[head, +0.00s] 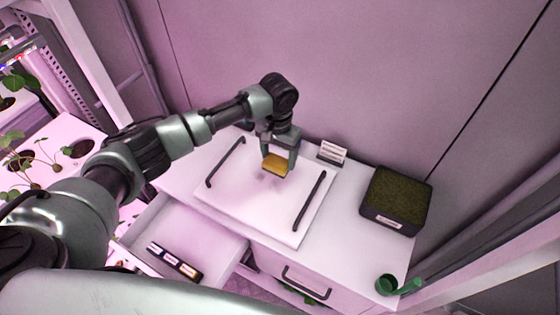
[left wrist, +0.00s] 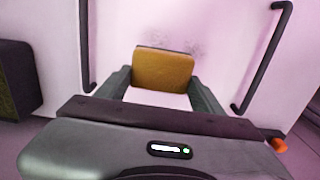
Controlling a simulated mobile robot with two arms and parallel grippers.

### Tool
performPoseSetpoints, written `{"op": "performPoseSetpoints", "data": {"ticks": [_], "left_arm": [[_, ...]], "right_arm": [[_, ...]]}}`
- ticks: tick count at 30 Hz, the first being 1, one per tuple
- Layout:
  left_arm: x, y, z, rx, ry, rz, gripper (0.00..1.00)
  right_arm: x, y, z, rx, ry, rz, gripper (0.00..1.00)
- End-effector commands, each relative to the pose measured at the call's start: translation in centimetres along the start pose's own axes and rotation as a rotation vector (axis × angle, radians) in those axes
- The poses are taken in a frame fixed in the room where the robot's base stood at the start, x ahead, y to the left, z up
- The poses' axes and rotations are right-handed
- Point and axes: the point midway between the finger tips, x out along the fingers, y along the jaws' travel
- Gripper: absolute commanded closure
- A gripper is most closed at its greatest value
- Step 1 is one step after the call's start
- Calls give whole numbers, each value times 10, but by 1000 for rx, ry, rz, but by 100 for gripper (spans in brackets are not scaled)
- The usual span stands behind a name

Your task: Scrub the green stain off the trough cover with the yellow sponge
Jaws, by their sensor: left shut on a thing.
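My left gripper (head: 277,157) is shut on the yellow sponge (head: 275,165) and holds it at the middle of the white trough cover (head: 240,213), between its two dark handles. The sponge (left wrist: 163,70) also shows between the fingers in the left wrist view. A faint greyish smudge (left wrist: 190,47) shows on the cover just past the sponge; I cannot make out a clear green colour. I cannot tell whether the sponge touches the cover. My right gripper is not in view.
A dark box with a mossy top (head: 396,199) stands right of the cover. A small sign (head: 332,152) stands behind it. A green cup-like item (head: 388,285) is at the front right. An open drawer (head: 205,233) juts out in front.

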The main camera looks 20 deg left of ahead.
Motion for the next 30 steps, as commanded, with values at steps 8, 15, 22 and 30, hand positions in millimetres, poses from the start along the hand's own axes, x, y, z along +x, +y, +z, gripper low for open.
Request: {"op": "performPoseSetpoints", "data": {"ticks": [8, 15, 22, 30], "left_arm": [[-18, -7, -6, -3, -1, 0, 65], [-18, -7, -6, -2, -1, 0, 65], [-18, -7, -6, -2, -1, 0, 65], [-16, -15, -3, 13, -4, 3, 65]], "right_arm": [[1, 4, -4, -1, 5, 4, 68], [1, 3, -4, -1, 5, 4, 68], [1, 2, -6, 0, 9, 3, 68], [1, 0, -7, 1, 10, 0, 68]]}}
